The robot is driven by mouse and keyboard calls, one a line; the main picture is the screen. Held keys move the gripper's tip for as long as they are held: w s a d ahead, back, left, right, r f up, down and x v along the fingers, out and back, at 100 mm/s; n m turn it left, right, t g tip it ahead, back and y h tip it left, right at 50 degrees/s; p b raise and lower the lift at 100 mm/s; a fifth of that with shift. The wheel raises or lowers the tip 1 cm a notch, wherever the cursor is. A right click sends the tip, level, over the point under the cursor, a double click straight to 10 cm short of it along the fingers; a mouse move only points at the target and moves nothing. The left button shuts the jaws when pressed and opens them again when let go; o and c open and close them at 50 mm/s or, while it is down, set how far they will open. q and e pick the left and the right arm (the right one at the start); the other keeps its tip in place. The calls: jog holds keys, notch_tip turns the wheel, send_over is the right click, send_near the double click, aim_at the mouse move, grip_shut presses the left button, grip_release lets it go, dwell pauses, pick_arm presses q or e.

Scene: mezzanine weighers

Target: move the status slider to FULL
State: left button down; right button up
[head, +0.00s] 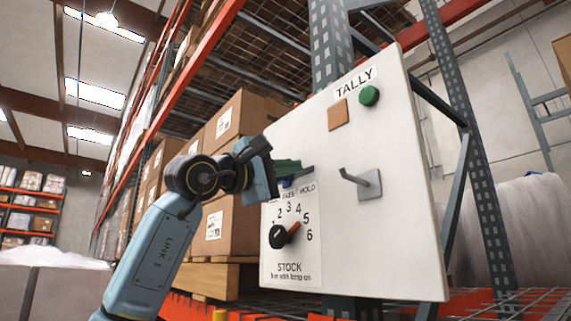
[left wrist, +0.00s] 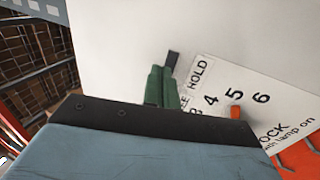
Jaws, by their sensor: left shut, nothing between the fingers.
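The white board (head: 408,240) carries a strip with the words FREE and HOLD; lettering further left is hidden behind my gripper. Above these words a dark grey slider track (head: 307,171) shows its right end, which also shows in the left wrist view (left wrist: 173,59). My left gripper (head: 292,167) has its green fingers shut and empty, in front of the track. They also show in the left wrist view (left wrist: 163,82). A small blue piece shows just below the fingers; I cannot tell whether it is the slider's handle. Whether the fingers touch it is unclear. My right gripper is out of view.
Below the slider is a STOCK dial (head: 279,237) numbered to 6, its red pointer near 5. A metal hook (head: 369,184) juts out to the right. A green button (head: 369,95) and an orange square (head: 338,115) sit higher. Cardboard boxes (head: 232,118) stand behind at left.

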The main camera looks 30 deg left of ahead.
pick_arm(q)
jog(key=shift+w+d, duration=0.2)
jog(key=shift+w, duration=0.3)
jog(key=shift+s+a, duration=0.15)
jog(key=shift+s, duration=0.15)
jog(key=shift+p, duration=0.3)
